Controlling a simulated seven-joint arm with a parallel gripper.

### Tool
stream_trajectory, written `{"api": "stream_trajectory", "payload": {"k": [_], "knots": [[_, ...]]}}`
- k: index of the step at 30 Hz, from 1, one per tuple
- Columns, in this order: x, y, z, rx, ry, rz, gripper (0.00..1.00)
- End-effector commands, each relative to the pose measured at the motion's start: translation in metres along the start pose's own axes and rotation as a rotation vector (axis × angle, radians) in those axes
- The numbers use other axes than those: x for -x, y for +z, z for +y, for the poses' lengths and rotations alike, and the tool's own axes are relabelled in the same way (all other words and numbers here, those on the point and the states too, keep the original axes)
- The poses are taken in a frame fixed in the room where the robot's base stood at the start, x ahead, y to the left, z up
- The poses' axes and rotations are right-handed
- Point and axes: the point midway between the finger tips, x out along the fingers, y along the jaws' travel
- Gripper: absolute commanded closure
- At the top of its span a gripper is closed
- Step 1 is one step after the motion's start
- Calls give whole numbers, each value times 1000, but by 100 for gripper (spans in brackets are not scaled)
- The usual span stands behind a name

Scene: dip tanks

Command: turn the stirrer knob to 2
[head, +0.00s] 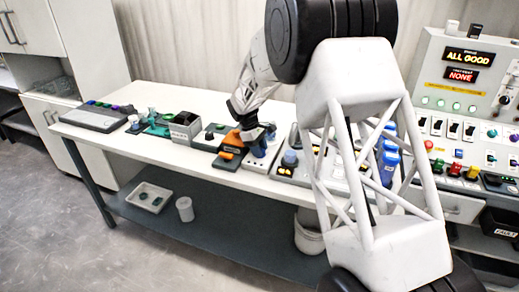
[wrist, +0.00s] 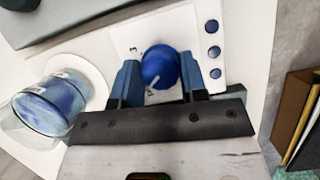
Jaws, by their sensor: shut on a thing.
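A round blue knob (wrist: 160,70) stands on a white panel (wrist: 125,42) in the wrist view. A short pale mark shows near its lower left edge; no numbers are readable. My gripper (wrist: 159,75) has one blue finger on each side of the knob and is shut on it. In the head view my gripper (head: 254,139) is low over the white panel (head: 258,163) on the bench, and its fingers and the knob are too small there to show the knob's setting.
Several small blue round dots (wrist: 213,52) run along the panel's right side. A glass beaker with blue liquid (wrist: 52,103) stands close on the left. In the head view, an orange-topped device (head: 227,154) sits left of the panel, and a control console (head: 465,120) stands at right.

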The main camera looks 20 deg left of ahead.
Motion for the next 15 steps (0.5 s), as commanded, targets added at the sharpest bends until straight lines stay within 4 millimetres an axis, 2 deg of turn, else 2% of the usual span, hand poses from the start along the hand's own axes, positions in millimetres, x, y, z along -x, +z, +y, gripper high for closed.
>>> {"api": "stream_trajectory", "payload": {"k": [15], "knots": [[0, 0, 2, -392, -163, 1, 84]]}}
